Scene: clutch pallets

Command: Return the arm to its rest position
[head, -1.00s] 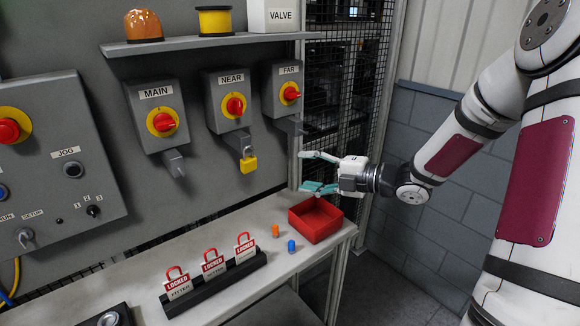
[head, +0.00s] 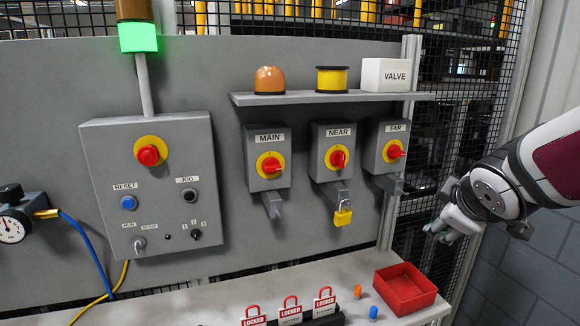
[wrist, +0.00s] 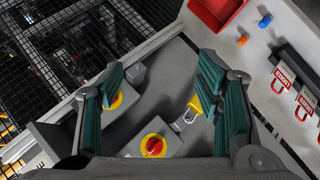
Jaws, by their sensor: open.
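My gripper (head: 441,232) is at the right of the head view, right of the FAR switch box and above and right of the red tray. In the wrist view my gripper (wrist: 165,90) has its two teal-padded fingers spread wide with nothing between them that it holds. The FAR (head: 391,148), NEAR (head: 335,155) and MAIN (head: 268,162) switch boxes have red handles on yellow plates. A yellow padlock (head: 343,215) hangs below the NEAR switch; it also shows in the wrist view (wrist: 194,106) beyond the fingers.
A red tray (head: 405,305) sits on the bench, with an orange plug (head: 357,291) and a blue plug (head: 373,313) beside it. Several LOCKED tags stand in a black rack (head: 330,317). A shelf (head: 330,97) juts out above the switches. Mesh fencing and a wall are at right.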

